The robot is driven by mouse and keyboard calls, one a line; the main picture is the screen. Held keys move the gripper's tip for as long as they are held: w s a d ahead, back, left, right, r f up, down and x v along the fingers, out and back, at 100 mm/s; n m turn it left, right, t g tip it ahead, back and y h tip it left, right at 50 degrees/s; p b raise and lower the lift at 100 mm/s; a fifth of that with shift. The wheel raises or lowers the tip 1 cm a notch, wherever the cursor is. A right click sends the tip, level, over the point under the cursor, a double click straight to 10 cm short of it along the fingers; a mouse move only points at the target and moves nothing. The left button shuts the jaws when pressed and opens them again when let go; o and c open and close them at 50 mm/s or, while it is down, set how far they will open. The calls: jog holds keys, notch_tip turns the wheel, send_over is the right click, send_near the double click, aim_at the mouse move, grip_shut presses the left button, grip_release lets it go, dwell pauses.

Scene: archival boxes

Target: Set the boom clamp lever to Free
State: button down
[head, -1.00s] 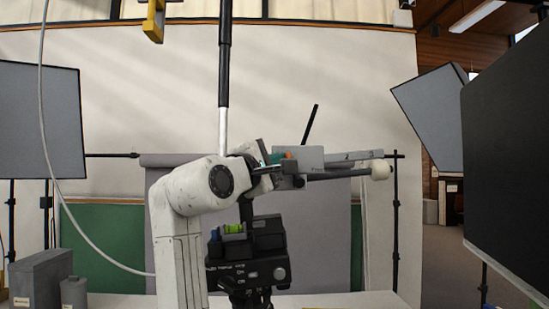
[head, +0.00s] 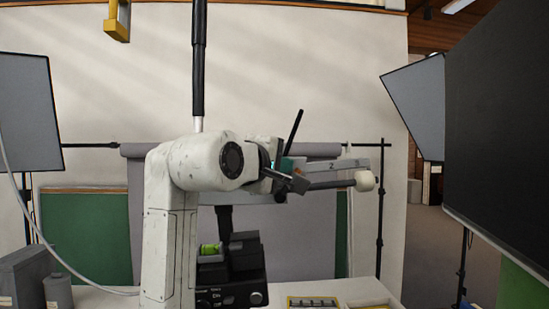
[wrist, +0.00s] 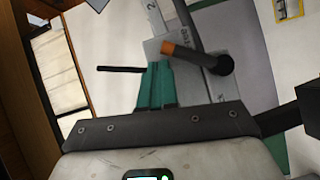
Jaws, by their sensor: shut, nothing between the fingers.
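In the wrist view a dark lever with an orange end (wrist: 168,48) lies across a grey plate (wrist: 190,83); a round black knob (wrist: 222,66) is at its other end. Part of the plate's lettering shows, but I cannot read the lever's setting. My gripper's teal fingers (wrist: 155,84) are shut and empty, their tips just short of the orange end; I cannot tell whether they touch.
A thin black rod (head: 294,125) sticks up behind my gripper. A black camera-like device (head: 232,288) stands below my arm. A large dark panel (head: 500,130) fills the right side. Grey boxes (head: 22,278) stand at lower left. A yellow bracket (head: 117,22) hangs above.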

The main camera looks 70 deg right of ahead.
jog(key=shift+s+d, duration=0.1)
jog(key=shift+s, duration=0.25)
jog(key=shift+s+p, duration=0.15)
jog(key=shift+p, duration=0.15)
dwell(0.3)
